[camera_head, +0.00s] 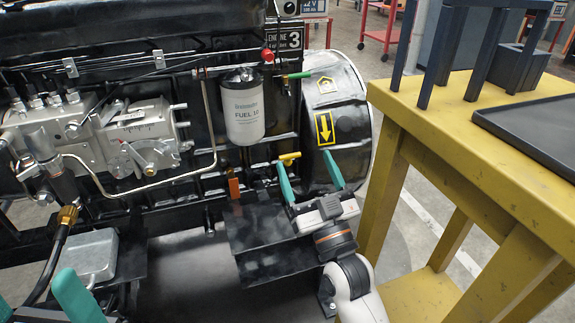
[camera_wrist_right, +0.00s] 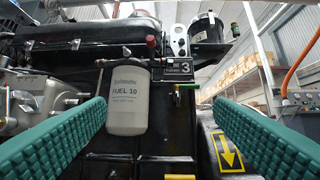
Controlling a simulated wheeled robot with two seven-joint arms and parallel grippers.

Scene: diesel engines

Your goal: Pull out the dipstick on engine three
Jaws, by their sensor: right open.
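Engine three (camera_head: 284,41) carries its number plate at the upper middle of the head view; the plate (camera_wrist_right: 178,68) also shows in the wrist view. In the wrist view the yellow handle (camera_wrist_right: 180,177) is cut off at the bottom edge. My right gripper (camera_head: 303,158) is open and empty, its teal fingers spread; in the head view the yellow handle appears between the tips. Contact cannot be told. My left gripper (camera_head: 35,287) is open at the lower left.
The white fuel filter (camera_head: 243,107) hangs left of the handle. A green-handled valve (camera_head: 298,75) and an orange-red lever (camera_head: 233,185) are nearby. A yellow table (camera_head: 455,130) with a black tray (camera_head: 540,128) stands close on the right of my right arm.

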